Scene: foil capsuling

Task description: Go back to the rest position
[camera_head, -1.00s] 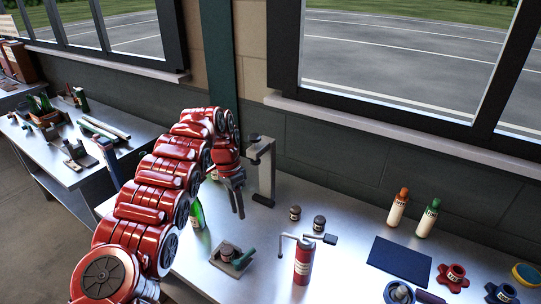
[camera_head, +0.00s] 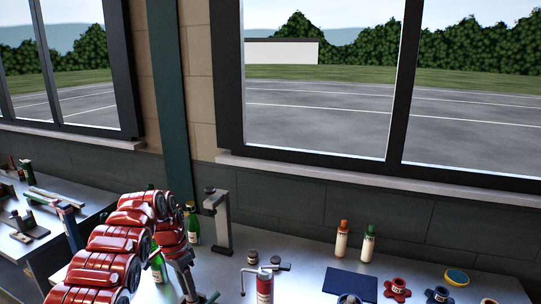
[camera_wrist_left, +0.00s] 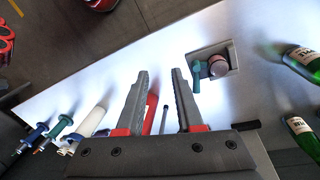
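My left arm comes in from the left of the head view, and its gripper (camera_head: 187,284) points down over the metal workbench (camera_head: 310,272). In the left wrist view the two fingers (camera_wrist_left: 160,72) stand apart with nothing held between them. A red cylinder with a bent handle (camera_head: 264,286) is on the bench to the right of the gripper; part of it shows beyond the fingers in the wrist view. Two green bottles, one farther back (camera_head: 193,226) and one nearer (camera_head: 158,266), stand close to the arm. My right gripper is not in view.
A plate fixture with a green handle (camera_wrist_left: 214,62) shows in the wrist view.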

